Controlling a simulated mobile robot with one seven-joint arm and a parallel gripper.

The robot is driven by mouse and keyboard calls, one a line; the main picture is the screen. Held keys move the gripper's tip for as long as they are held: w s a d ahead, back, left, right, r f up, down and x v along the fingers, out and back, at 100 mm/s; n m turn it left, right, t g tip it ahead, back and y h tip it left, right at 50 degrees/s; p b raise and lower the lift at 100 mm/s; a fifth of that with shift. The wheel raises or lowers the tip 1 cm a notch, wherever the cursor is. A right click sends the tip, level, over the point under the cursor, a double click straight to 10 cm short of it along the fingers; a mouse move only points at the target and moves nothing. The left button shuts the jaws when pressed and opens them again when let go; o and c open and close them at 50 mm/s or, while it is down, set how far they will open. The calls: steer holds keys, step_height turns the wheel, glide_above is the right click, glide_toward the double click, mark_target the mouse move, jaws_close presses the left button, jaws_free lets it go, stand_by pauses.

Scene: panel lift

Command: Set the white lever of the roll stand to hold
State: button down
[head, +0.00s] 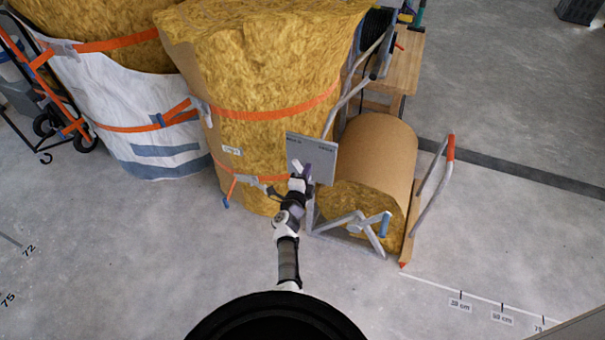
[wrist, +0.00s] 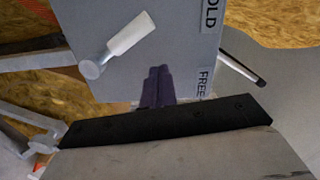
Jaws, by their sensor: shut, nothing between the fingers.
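The roll stand's grey plate (head: 312,158) stands upright at the near left end of the roll. In the wrist view the plate (wrist: 120,80) carries the white lever (wrist: 130,36), which slants up and right from its round pivot. It leans to the side of the HOLD label (wrist: 209,14), away from the FREE label (wrist: 203,83). My gripper (head: 303,172) is in front of the plate. Its dark purple fingers (wrist: 158,86) are together and empty, on the FREE side of the lever, with a visible gap to it. Contact with the plate cannot be told.
A brown-faced insulation roll (head: 378,152) lies in the stand, with a metal handle (head: 434,185) with an orange grip at its right. Large strapped yellow bales (head: 260,75) stand close on the left. The grey floor (head: 170,255) in front is clear.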

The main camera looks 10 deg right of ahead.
steer(key=v, duration=1)
steer(key=shift+s+d+r+p, duration=0.2)
steer(key=shift+s+r+p, duration=0.1)
steer(key=shift+p, duration=0.1)
